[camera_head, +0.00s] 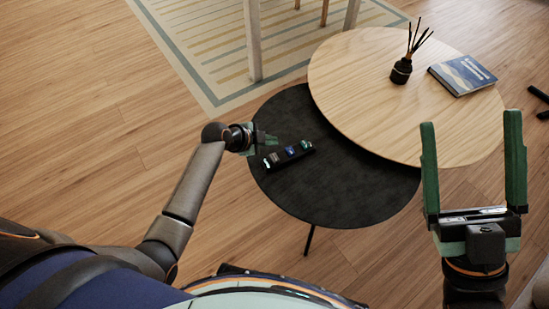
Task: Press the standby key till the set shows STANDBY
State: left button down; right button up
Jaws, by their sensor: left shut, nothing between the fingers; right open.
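A small black bar-shaped device (289,155) with small lit patches on its top lies on the low round black table (335,195). I cannot read any wording on it, and I cannot single out a standby key. My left gripper (266,139) is shut and empty, at the table's left edge, just up and left of the device in the head view. I cannot tell whether its fingertips touch anything. My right gripper (471,120) is open and empty, its fingers pointing up in the picture over the right side of the wooden table.
A higher round wooden table (350,85) overlaps the black one. It holds a dark reed diffuser (401,71) and a blue book (462,75). A striped rug (215,45) with pale furniture legs (253,40) lies behind. The wooden floor at left is clear.

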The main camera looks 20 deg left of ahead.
aim_at(275, 155)
pick_arm(q)
notch_tip(275, 155, down, 4)
jog(key=b, duration=0.3)
jog(key=shift+r, duration=0.25)
jog(key=shift+f+b, duration=0.6)
jog(key=shift+f, duration=0.2)
pick_arm(e)
jog(key=shift+s+a+f+y, duration=0.15)
jog(key=shift+f+y, duration=0.1)
jog(key=shift+f, duration=0.65)
jog(key=shift+s+a+f+y, duration=0.15)
jog(key=shift+f+y, duration=0.1)
jog(key=shift+f, duration=0.65)
pick_arm(q)
jog(key=shift+f, duration=0.45)
pick_arm(e)
jog(key=shift+f, duration=0.25)
pick_arm(q)
jog(key=shift+f+b, duration=0.85)
jog(key=shift+b, duration=0.05)
pick_arm(e)
jog(key=shift+f, duration=0.65)
pick_arm(q)
jog(key=shift+r+p, duration=1.25)
jog(key=shift+r, duration=0.05)
pick_arm(e)
jog(key=shift+r, duration=1.25)
